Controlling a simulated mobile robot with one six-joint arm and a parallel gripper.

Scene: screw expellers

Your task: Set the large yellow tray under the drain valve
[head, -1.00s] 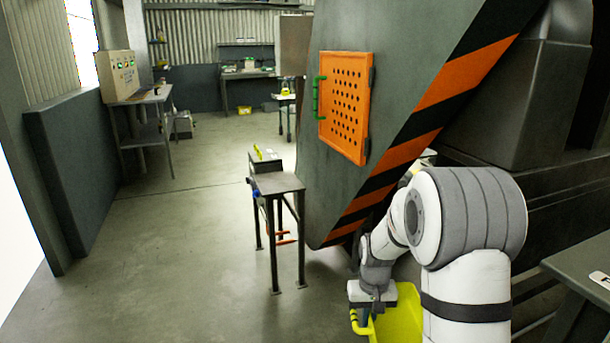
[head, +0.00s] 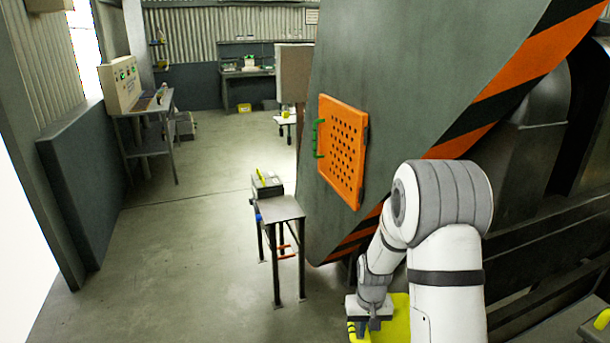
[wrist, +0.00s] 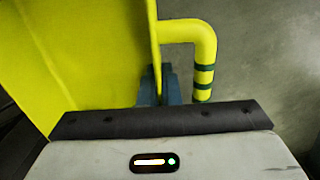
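The large yellow tray (head: 400,320) shows at the bottom of the head view, partly hidden behind my arm. In the wrist view, its yellow wall (wrist: 85,60) fills the left side, and its bent yellow handle (wrist: 203,45) with dark green bands stands out to the right. My gripper (head: 362,328) is at the tray's handle side. The tray's far side is hidden. I cannot make out the drain valve in either view.
The large grey machine (head: 400,90) with orange and black stripes rises close on the right. Its orange perforated panel (head: 341,150) has a green handle. A small metal stand (head: 281,210) carries a grey box. Open floor (head: 180,250) lies to the left, before a low wall.

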